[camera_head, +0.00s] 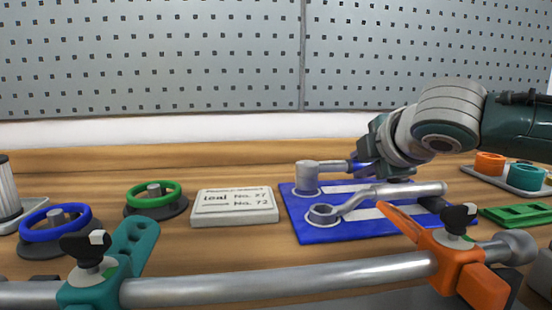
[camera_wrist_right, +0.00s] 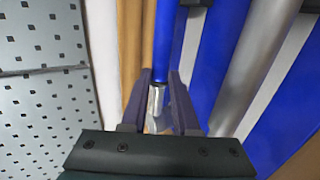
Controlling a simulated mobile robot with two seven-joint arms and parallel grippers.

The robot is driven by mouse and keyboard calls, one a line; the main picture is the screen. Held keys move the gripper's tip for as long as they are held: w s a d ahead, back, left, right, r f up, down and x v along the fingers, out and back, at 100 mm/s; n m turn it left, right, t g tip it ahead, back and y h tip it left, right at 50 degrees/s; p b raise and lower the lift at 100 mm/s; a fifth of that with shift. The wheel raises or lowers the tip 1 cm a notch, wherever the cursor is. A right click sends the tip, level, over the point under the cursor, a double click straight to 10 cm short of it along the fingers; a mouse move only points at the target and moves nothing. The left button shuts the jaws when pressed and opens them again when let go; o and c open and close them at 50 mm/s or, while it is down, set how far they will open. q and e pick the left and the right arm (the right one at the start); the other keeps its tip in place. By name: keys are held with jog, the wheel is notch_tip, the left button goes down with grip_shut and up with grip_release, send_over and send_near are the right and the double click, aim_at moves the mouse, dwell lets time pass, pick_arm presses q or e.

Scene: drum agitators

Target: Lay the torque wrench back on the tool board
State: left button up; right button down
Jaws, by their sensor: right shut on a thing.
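The torque wrench (camera_head: 334,167), with a silver cylindrical head and a blue grip, lies level along the back of the blue tool board (camera_head: 292,214). Its head is over the board's back left corner; I cannot tell whether it touches the board. My right gripper (camera_head: 366,164) is shut on its handle; the wrist hides part of the grip. In the right wrist view the blue grip (camera_wrist_right: 169,45) and silver shaft (camera_wrist_right: 156,102) run between the fingers. A silver ring wrench (camera_head: 390,193) lies in front on the board. My left gripper is out of view.
A metal tube (camera_head: 280,287) crosses the front, with a teal clamp (camera_head: 98,285) and an orange clamp (camera_head: 455,268). A label block (camera_head: 235,207) and green (camera_head: 153,194) and blue (camera_head: 53,222) handwheels stand left. A green part (camera_head: 518,214) and tray (camera_head: 515,184) are right.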

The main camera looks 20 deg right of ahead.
jog(key=shift+f, duration=0.3)
jog(key=c, duration=0.6)
grip_release()
jog(key=shift+f, duration=0.1)
